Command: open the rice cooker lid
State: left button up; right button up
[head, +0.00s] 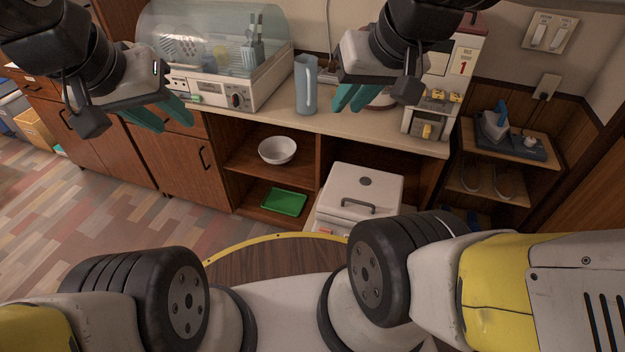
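The white rice cooker (362,188) stands low in the open bay under the counter, at the centre of the head view. Its lid is shut, with a dark carry handle lying across the front and a round grey vent on top. My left gripper (172,120) is at the upper left, in front of the cabinets, with its teal fingers apart and nothing between them. My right gripper (348,104) is in front of the counter edge, above the cooker and apart from it. Its teal fingers look parted and empty. The cooker's lower front is hidden by my body.
On the counter (330,123) stand a dish dryer (258,92) with a clear cover, a blue-grey pitcher (306,84) and a dispenser (444,85). A white bowl (277,150) and green tray (284,201) occupy the shelves left of the cooker. An iron (495,122) sits on the right-hand shelf.

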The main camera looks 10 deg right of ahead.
aim_at(350, 194)
jog(key=k+j+z, duration=0.3)
jog(key=z, duration=0.15)
jog(key=k+j+z, duration=0.25)
jog(key=z, duration=0.25)
jog(key=k, duration=0.1)
